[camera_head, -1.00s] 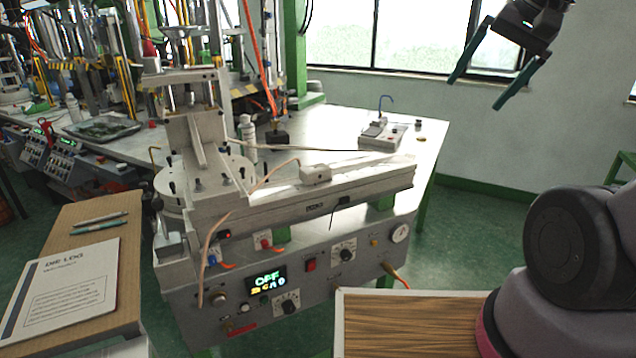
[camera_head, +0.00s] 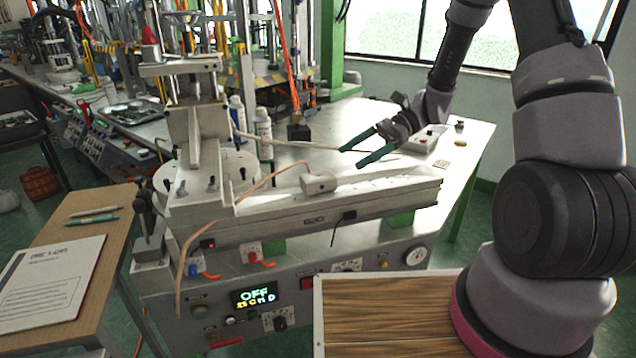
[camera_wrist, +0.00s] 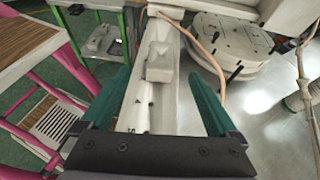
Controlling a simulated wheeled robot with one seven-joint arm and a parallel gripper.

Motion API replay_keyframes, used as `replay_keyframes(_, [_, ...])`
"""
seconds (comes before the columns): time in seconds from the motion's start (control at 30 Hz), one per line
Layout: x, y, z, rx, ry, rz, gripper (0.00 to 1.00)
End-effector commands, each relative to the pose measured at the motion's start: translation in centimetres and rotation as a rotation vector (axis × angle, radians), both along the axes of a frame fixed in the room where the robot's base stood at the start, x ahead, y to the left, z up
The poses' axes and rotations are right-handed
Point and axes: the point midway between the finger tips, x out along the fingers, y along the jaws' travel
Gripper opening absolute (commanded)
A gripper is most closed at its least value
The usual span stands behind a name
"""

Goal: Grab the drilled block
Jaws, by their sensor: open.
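A pale block (camera_head: 319,183) sits on the long rail of the wax machine, and a thin hose runs to it. In the wrist view a pale block (camera_wrist: 160,62) lies on the rail, ahead of and between my fingers. I cannot make out drilled holes in it, so I cannot be sure it is the drilled block. My gripper (camera_head: 358,157) is open and empty, above and just right of the block. It also shows in the wrist view (camera_wrist: 160,100), with green fingers spread either side of the rail. Nothing is between the fingertips.
The machine's front panel (camera_head: 215,310) faces me. A round plate with pegs (camera_wrist: 225,42) lies beside the rail. A dark block (camera_head: 299,132), bottles (camera_head: 263,130) and a switch box (camera_head: 425,140) stand on the table behind. A grey piece (camera_wrist: 102,40) rests on a green-framed stand.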

Motion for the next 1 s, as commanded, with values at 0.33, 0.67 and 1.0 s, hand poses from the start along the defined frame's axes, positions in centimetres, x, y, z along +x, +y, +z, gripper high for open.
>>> replay_keyframes(0.33, [-1.1, 3.8, -2.4, 0.02, 0.034, -0.013, 0.95])
replay_keyframes(0.67, [-2.2, 6.5, -3.5, 0.017, 0.034, -0.014, 0.95])
replay_keyframes(1.0, [-3.3, 9.6, -4.8, 0.018, 0.031, -0.015, 0.95])
